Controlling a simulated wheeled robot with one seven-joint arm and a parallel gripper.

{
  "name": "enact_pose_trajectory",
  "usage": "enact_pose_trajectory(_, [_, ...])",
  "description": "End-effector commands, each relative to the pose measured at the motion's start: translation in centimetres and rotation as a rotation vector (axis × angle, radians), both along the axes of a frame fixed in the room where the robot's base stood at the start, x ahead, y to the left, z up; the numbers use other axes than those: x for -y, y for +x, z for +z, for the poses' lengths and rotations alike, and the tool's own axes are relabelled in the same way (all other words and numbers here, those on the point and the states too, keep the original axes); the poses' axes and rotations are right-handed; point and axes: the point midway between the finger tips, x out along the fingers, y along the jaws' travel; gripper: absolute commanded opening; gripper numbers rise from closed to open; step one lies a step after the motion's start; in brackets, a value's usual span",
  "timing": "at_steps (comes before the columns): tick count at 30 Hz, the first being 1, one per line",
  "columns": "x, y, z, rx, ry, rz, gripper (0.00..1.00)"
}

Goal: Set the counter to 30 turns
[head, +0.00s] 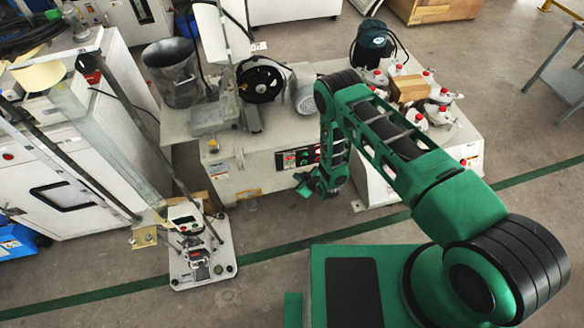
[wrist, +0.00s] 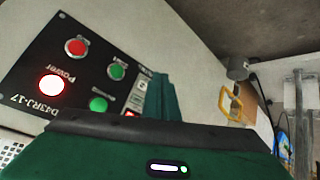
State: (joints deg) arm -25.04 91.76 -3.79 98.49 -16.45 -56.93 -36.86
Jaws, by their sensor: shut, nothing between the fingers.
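The black control panel (head: 296,158) is on the front of the light-coloured machine, and my gripper (head: 303,182) is just in front of and below it. In the wrist view the panel (wrist: 35,72) fills the left side, tilted. What looks like the counter (wrist: 141,88), a small light unit with a bit of red, is at the panel's right end. My green gripper fingers (wrist: 162,97) are shut and empty, and partly cover it. Its digits cannot be read. I cannot tell whether the fingertips touch it.
The panel carries a red button (wrist: 75,47), a lit power lamp (wrist: 51,85) and green buttons (wrist: 117,72). A yellow handle (wrist: 231,103) is at right in the wrist view. Open floor lies in front.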

Motion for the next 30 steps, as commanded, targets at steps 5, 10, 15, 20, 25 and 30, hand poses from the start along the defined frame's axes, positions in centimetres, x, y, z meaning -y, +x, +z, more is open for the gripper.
enact_pose_trajectory(5, [-0.4,1.4,0.0,0.000,0.000,0.000,0.00])
enact_pose_trajectory(10, [-0.5,1.9,0.0,0.001,0.000,-0.001,0.00])
enact_pose_trajectory(15, [-0.5,1.9,0.0,0.001,0.000,-0.001,0.00])
enact_pose_trajectory(20, [-0.5,1.9,0.0,0.000,0.000,0.000,0.00])
enact_pose_trajectory(25, [-0.5,1.9,0.0,0.000,0.000,0.000,0.00])
enact_pose_trajectory(30, [-0.5,1.9,0.0,0.000,0.000,0.000,0.00])
